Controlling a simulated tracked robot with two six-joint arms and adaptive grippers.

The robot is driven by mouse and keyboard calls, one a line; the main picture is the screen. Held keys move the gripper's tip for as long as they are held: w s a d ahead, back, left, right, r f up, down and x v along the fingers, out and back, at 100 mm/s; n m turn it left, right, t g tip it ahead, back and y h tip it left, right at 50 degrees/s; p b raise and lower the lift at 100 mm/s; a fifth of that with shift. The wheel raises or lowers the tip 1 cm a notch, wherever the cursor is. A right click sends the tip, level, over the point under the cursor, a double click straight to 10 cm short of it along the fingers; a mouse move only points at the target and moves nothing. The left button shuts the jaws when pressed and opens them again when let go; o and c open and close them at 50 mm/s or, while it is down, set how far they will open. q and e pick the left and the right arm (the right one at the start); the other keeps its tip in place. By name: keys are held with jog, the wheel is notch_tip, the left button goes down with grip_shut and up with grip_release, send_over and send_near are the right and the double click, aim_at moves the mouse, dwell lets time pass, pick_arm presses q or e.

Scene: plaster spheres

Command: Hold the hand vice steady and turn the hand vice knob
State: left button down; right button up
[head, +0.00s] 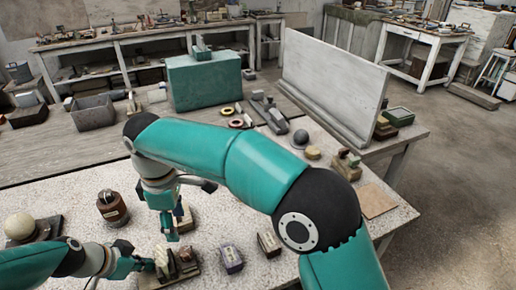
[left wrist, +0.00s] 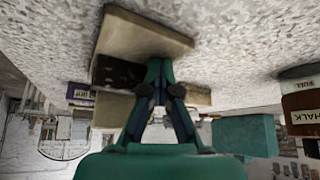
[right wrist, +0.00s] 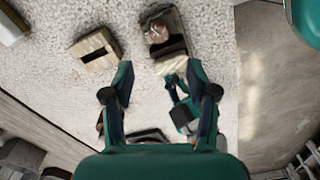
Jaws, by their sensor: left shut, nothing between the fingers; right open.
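What I take for the hand vice is a small pale-and-brown piece (head: 186,256) on a low base at the front of the speckled worktop. It also shows in the right wrist view (right wrist: 160,32), with a ribbed pale part and a reddish-brown part; which is the knob is unclear. My left gripper (head: 150,265) is shut and empty, with its tips close beside the pale part; contact is unclear. In the left wrist view my left gripper (left wrist: 160,66) points at a pale block (left wrist: 145,30). My right gripper (head: 172,234) hangs above, pointing down, open and empty (right wrist: 159,68).
A purple-and-white box (head: 231,260) and a small block (head: 268,243) stand to the right. A brown jar (head: 112,209) and a pale sphere (head: 19,226) are at left. A slotted block (right wrist: 95,48) shows in the right wrist view. My right arm hides the middle worktop.

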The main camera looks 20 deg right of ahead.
aim_at(185, 250)
jog(key=shift+m, duration=0.6)
notch_tip(185, 250, down, 12)
jog(key=shift+f, duration=0.2)
jog(key=shift+w+r+n, duration=0.1)
jog(key=shift+r+n, duration=0.05)
jog(key=shift+n, duration=0.55)
jog(key=n, duration=0.3)
jog(key=shift+n, duration=0.4)
jog(key=n, duration=0.5)
notch_tip(185, 250, up, 12)
jog(key=w+d+m+t+y, duration=0.1)
jog(key=w+d+m, duration=0.3)
jog(key=d, duration=0.6)
jog(key=w+d+m+t+y, duration=0.1)
jog(key=w+d+m+t, duration=0.3)
jog(key=d+m, duration=0.3)
jog(key=w+d+r+m+t+y, duration=0.1)
jog(key=w+d+m+t, duration=0.2)
jog(key=d, duration=1.2)
jog(key=shift+w+m, duration=0.55)
jog(key=shift+m, duration=0.65)
